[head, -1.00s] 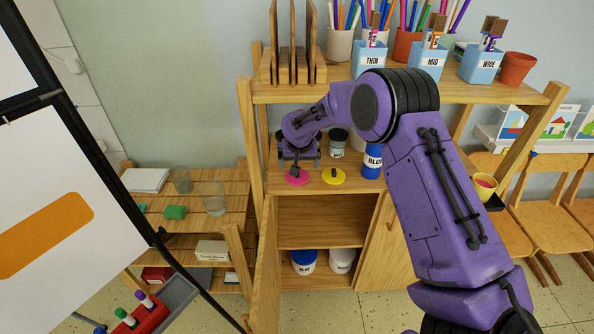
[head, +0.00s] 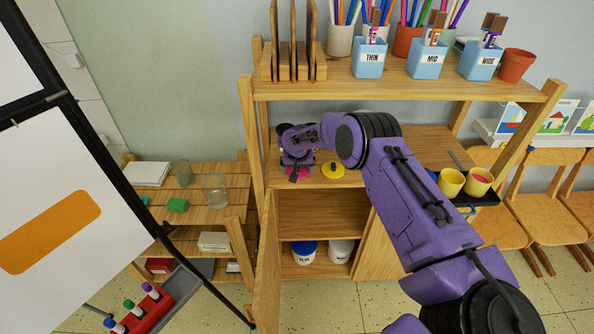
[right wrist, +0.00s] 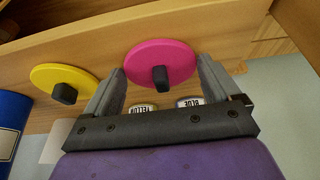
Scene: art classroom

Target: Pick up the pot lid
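A pink disc-shaped lid (head: 303,174) with a dark knob lies on the cabinet's middle shelf. It also shows in the right wrist view (right wrist: 178,62). A similar yellow lid (head: 333,169) lies to its right, and shows at left in the wrist view (right wrist: 50,76). My right gripper (head: 296,168) is over the pink lid and partly covers it. In the wrist view its two fingers (right wrist: 160,68) are apart, with the pink lid's knob between them in the picture. Whether they touch it I cannot tell. My left gripper is not in view.
Two yellow cups (head: 450,182) stand on a dark tray at the shelf's right. The upper shelf (head: 400,88) above my arm holds brush pots and upright boards. Blue and white tubs (head: 303,253) stand in the lower compartment. An easel (head: 60,200) stands at left.

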